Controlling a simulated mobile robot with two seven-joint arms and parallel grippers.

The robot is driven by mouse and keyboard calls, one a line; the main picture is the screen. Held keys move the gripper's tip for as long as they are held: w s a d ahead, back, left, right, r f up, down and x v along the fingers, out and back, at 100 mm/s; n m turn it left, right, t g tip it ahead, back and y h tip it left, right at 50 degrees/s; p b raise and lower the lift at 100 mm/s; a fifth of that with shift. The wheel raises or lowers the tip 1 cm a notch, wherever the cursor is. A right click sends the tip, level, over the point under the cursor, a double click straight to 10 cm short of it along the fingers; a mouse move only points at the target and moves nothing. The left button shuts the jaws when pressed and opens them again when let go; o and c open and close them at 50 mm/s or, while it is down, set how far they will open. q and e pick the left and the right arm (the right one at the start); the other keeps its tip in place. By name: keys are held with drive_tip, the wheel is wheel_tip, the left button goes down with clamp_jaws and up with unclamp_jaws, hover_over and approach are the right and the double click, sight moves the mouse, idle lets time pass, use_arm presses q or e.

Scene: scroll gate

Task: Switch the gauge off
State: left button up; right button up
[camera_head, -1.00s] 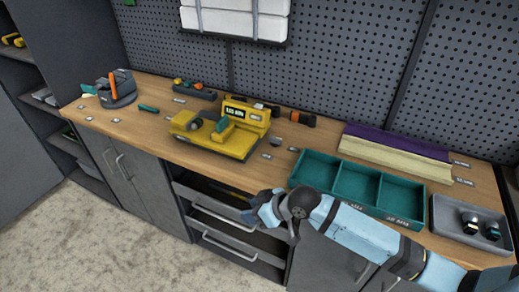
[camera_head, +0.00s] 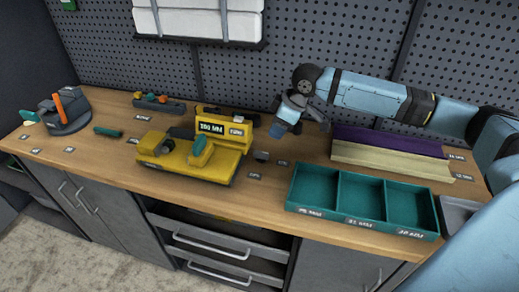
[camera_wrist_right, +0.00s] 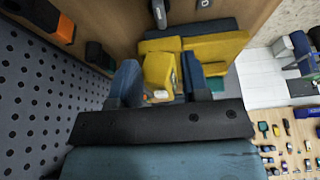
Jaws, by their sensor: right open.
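The gauge (camera_head: 192,158) is a yellow machine on the workbench with a raised yellow block behind its bed. A lit display (camera_head: 212,127) on that block reads in MM, with a second small label beside it. A teal part (camera_head: 203,150) sits on the bed. My right gripper (camera_head: 279,130) is just right of the raised block, above the bench, pointing down. In the right wrist view its two blue fingers (camera_wrist_right: 160,85) are apart and empty, with the yellow block (camera_wrist_right: 159,72) beyond them. I cannot tell whether they touch it. My left gripper is not in view.
A teal three-bin tray (camera_head: 362,200) stands at the front right. Purple (camera_head: 390,141) and cream (camera_head: 392,161) boards lie behind it, below my right arm. A grey holder (camera_head: 65,110) stands at the left. A pegboard (camera_head: 300,40) rises behind. Drawers (camera_head: 215,240) below stand partly open.

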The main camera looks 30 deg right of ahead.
sight(262, 152)
drive_tip(key=x, duration=1.2)
drive_tip(key=shift+s, duration=0.15)
clamp_jaws()
